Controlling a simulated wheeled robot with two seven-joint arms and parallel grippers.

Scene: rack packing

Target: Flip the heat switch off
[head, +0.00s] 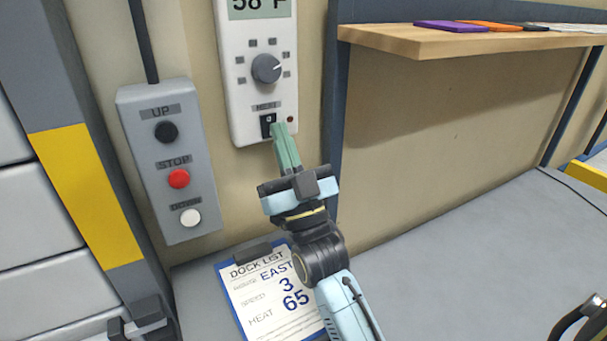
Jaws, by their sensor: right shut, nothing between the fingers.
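The thermostat (245,85) is a white wall panel with a display reading 58 F, a round grey knob (266,68) and a black heat switch (267,124) near its bottom. A small dark red light (290,119) sits right of the switch. My right gripper (281,127) is shut and empty, its green fingertips right beside the switch. I cannot tell whether they touch it. The fingers hide part of the panel's lower edge.
A grey control box (190,210) with UP, STOP and DOWN buttons hangs to the left. A clipboard (235,294) reading East, 3, 65 lies below. A wooden shelf (400,40) holding flat coloured items juts out at upper right. The grey surface (470,260) at right is mostly clear.

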